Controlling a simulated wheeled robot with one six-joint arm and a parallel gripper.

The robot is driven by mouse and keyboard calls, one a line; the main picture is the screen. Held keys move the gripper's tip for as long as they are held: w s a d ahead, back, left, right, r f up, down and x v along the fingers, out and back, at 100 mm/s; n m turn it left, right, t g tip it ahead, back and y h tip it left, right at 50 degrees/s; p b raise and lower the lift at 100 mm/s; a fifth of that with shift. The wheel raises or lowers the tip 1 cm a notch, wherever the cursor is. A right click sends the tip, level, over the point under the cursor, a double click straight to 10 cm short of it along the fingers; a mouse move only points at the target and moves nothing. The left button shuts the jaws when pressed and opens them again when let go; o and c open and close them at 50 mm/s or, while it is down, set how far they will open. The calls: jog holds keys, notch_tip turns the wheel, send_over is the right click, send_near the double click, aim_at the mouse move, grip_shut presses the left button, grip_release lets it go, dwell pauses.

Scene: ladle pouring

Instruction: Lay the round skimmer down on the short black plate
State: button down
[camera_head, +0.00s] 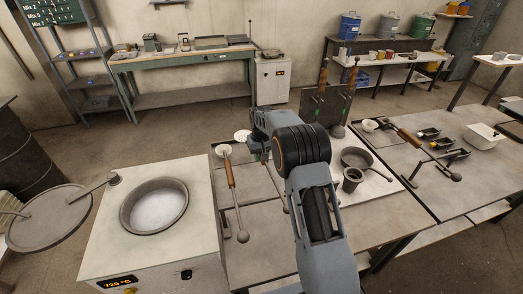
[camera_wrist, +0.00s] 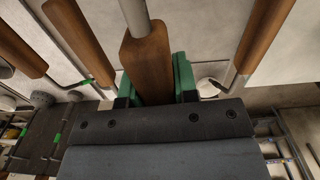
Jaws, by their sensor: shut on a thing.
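My gripper (camera_head: 262,152) is shut on a wooden handle (camera_wrist: 148,65) above the front table, with its green fingers on either side. A metal rod (camera_wrist: 135,15) runs from the handle toward the top of the wrist view. A pale round disc (camera_head: 242,135) shows just left of the gripper in the head view; it looks like the skimmer's head, but its join to the handle is hidden. The gripper body hides that end in the wrist view. Dark flat plating (camera_head: 258,190) lies below the gripper; I cannot tell which part is the short black plate.
A ladle with a white bowl (camera_head: 223,151) lies left of my gripper. A furnace pot (camera_head: 154,206) stands further left. A pan (camera_head: 357,158) and a dark cup (camera_head: 352,180) stand on the right.

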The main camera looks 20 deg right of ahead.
jog(key=shift+d+f+b, duration=0.2)
jog(key=shift+f+b, duration=0.25)
jog(key=shift+f, duration=0.2)
notch_tip(320, 180, down, 7)
jog(key=b, duration=0.4)
jog(key=shift+a+f, duration=0.1)
jog(key=shift+f, duration=0.1)
dwell(0.8)
jog(key=c, duration=0.8)
grip_release()
jog(key=shift+s+f, duration=0.1)
jog(key=shift+f, duration=0.05)
notch_tip(320, 180, up, 14)
jog(key=shift+f+b, duration=0.1)
jog(key=shift+b, duration=0.85)
notch_tip(320, 180, up, 7)
jog(key=p, duration=0.7)
jog(key=shift+r, duration=0.2)
